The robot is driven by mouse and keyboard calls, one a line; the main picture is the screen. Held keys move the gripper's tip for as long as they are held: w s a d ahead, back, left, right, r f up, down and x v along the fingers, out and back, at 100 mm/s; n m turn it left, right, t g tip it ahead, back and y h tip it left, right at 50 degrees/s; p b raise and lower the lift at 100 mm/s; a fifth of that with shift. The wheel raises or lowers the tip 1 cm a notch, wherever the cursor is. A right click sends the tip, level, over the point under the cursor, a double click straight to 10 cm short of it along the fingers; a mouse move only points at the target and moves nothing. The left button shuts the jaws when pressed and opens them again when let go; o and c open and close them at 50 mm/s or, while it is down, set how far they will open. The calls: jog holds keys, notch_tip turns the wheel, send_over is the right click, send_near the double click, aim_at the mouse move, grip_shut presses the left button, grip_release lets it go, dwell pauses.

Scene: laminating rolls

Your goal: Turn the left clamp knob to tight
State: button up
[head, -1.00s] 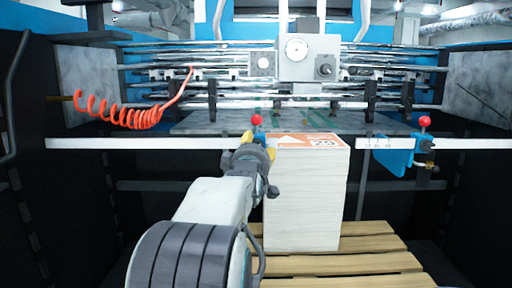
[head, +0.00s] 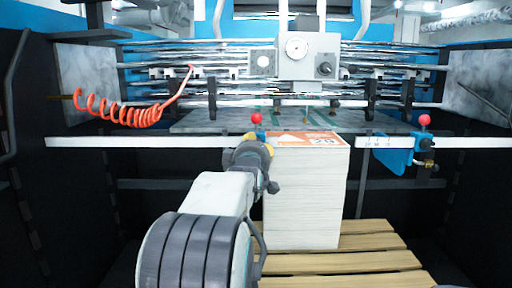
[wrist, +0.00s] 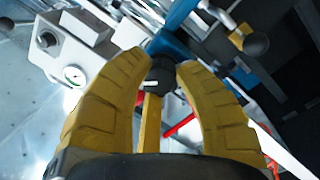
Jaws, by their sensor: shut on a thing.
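The left clamp shows in the head view as a red ball (head: 257,118) on a small blue part, mostly hidden behind my gripper (head: 252,143). In the wrist view my gripper (wrist: 163,68) has its two yellow fingers closed around a black knob (wrist: 160,75) with a short white mark. The mark lies nearly level in that picture. The fingertips press on both sides of the knob. A yellow bar runs from the knob toward the palm. The clamp's tight marking cannot be made out.
A tall paper stack (head: 305,200) with an orange label stands on a wooden pallet (head: 340,262), just right of my arm. A white rail (head: 140,142) crosses behind. The right clamp (head: 395,157) has its own red ball. A red coiled hose (head: 120,112) hangs at left.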

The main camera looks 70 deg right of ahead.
grip_shut()
jog(key=shift+m, duration=0.4)
jog(key=shift+w+m+b, duration=0.1)
jog(key=shift+m+b, duration=2.4)
jog(key=shift+b, duration=0.5)
jog(key=shift+r, duration=0.15)
jog(key=o, duration=0.7)
grip_release()
jog(key=shift+y, duration=0.3)
jog(key=shift+o, duration=0.2)
jog(key=shift+a, duration=0.1)
